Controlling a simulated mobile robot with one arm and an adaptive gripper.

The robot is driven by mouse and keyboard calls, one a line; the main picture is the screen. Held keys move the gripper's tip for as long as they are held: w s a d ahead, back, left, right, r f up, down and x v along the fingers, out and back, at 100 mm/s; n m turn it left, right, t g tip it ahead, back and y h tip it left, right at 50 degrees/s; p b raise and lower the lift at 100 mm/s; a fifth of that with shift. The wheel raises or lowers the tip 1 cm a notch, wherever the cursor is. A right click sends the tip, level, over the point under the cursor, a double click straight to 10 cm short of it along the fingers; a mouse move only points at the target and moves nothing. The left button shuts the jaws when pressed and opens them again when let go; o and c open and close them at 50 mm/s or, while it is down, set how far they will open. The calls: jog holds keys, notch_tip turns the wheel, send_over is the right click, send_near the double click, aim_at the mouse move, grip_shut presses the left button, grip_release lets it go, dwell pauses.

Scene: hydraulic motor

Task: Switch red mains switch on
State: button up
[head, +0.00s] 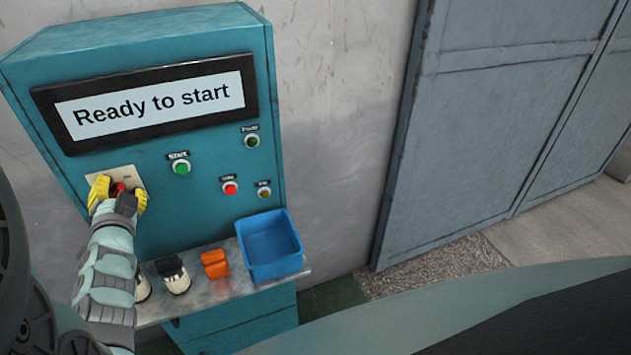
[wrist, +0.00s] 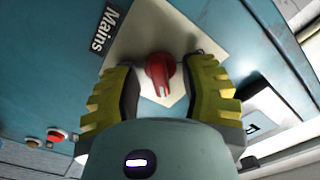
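The red mains switch (wrist: 160,72) is a rotary knob on a pale plate (wrist: 150,40) beside a "Mains" label in the wrist view. In the head view the red switch (head: 118,188) shows at the lower left of the teal cabinet, partly covered by my gripper. My gripper (wrist: 160,85) has yellow ribbed fingers with dark inner pads, one on each side of the knob. The fingers are spread, with visible gaps between the pads and the knob. It also shows in the head view (head: 118,195). The cabinet display (head: 155,103) reads "Ready to start".
A green start button (head: 181,168), a red button (head: 230,188), an amber button (head: 264,192) and a dark green lamp (head: 252,141) are on the cabinet. Below, a ledge holds a blue bin (head: 270,246), an orange part (head: 215,264) and a black-and-white part (head: 174,275).

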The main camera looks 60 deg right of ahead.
jog(key=shift+a, duration=0.1)
jog(key=v, duration=1.2)
dwell(0.4)
